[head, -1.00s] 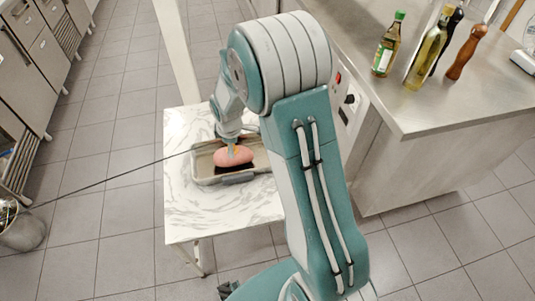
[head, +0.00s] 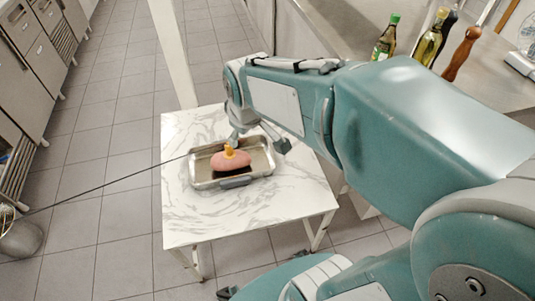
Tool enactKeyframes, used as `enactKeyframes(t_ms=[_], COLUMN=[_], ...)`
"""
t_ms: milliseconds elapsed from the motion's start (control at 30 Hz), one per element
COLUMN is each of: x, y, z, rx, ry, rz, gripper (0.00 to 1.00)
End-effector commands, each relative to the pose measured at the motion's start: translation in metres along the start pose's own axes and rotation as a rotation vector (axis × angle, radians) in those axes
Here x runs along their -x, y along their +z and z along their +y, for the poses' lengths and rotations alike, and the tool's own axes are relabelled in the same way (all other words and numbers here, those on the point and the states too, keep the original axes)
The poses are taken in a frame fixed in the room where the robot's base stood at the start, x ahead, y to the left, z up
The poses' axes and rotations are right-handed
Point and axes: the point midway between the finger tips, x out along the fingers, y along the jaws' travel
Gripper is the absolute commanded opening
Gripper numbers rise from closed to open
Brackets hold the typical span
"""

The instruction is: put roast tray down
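The roast tray (head: 205,182) is a shallow grey metal tray resting level on a small white marble-topped table (head: 270,212). A pink roast (head: 229,161) with an orange-yellow piece on top sits in the tray, over a dark patch. My gripper (head: 259,140) is at the tray's far right rim, its two fingers spread apart in the picture, one at the rim's back and one by its right corner. It looks open, with nothing between the fingers that I can make out. Whether it touches the rim cannot be told. My arm covers the area to the right.
A steel counter (head: 330,30) with oil bottles (head: 428,42) and a wooden pepper mill (head: 461,54) stands at the right behind my arm. Steel cabinets (head: 25,75) and a metal bin (head: 22,238) are at the left. The table's front is bare.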

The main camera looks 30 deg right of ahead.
Motion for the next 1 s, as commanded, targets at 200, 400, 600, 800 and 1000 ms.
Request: enactKeyframes(t_ms=[200, 400, 600, 800, 1000], x=[0.038, 0.064, 0.081, 0.087, 0.087], y=[0.027, 0.054, 0.079, 0.09, 0.09], z=[-0.012, -0.024, -0.036, -0.042, -0.042], rx=[-0.147, -0.281, -0.402, -0.455, -0.458], ry=[0.016, 0.022, 0.023, 0.021, 0.021], rz=[0.047, 0.085, 0.122, 0.134, 0.134], gripper=[0.72, 0.72, 0.72, 0.72, 0.72])
